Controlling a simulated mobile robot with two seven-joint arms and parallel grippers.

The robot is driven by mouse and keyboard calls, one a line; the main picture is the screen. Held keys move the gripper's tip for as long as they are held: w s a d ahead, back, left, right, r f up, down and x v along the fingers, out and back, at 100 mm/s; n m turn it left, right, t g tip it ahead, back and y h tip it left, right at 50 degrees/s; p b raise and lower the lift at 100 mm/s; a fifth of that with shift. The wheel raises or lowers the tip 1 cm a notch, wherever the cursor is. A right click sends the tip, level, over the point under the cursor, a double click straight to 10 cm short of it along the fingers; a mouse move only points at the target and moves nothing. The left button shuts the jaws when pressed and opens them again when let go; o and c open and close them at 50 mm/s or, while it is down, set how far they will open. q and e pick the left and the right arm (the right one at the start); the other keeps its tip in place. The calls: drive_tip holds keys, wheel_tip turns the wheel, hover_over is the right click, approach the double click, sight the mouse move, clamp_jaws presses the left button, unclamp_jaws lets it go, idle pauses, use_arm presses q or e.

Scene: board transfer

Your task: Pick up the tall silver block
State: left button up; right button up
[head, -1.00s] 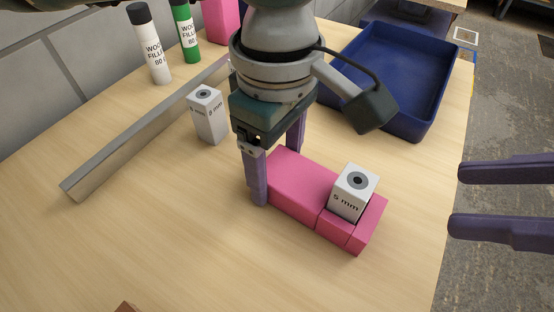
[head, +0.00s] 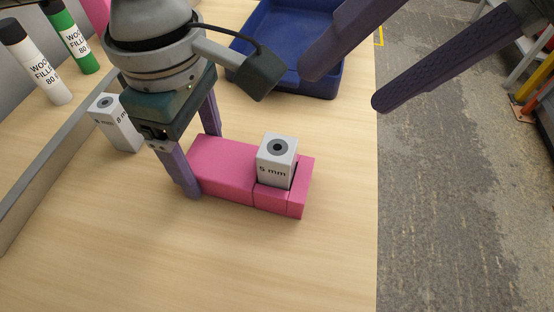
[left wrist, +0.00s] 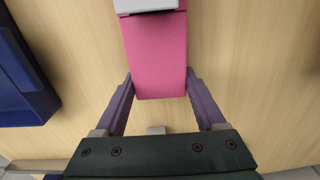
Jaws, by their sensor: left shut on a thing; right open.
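A silver-white block marked "5 mm" (head: 276,165) stands upright in a slot near the right end of a pink board (head: 225,160). Part of its top shows at the upper edge of the left wrist view (left wrist: 146,5). My left gripper (head: 200,165) is shut on the other end of the pink board, one finger on each side, as the left wrist view also shows. A second silver-white block marked "8 mm" (head: 119,125) stands upright on the table, left of my left gripper. My right gripper (head: 347,88) is open and empty, up and right of the 5 mm block.
A blue tray (head: 318,90) stands behind the pink board. A long grey bar (head: 38,182) lies at the left, with white (head: 40,72) and green (head: 72,42) filler bottles behind it. The front of the wooden table (head: 200,265) is clear. Its right edge drops to the floor.

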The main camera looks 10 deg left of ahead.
sight(279, 147)
drive_tip(key=a+f+n, duration=0.2)
drive_tip(key=f+n, duration=0.1)
drive_tip(key=n, duration=0.1)
drive_tip(key=a+f+n+h, duration=0.1)
drive_tip(key=a+f+n, duration=0.1)
drive_tip(key=n, duration=0.3)
drive_tip(key=s+a+f+n+h, duration=0.1)
drive_tip(key=a+f+n, duration=0.1)
drive_tip(key=f+n, duration=0.2)
drive_tip(key=shift+a+f+t, duration=0.15)
drive_tip(key=shift+f+t, duration=0.15)
drive_tip(key=shift+f, duration=0.15)
clamp_jaws()
idle(0.4)
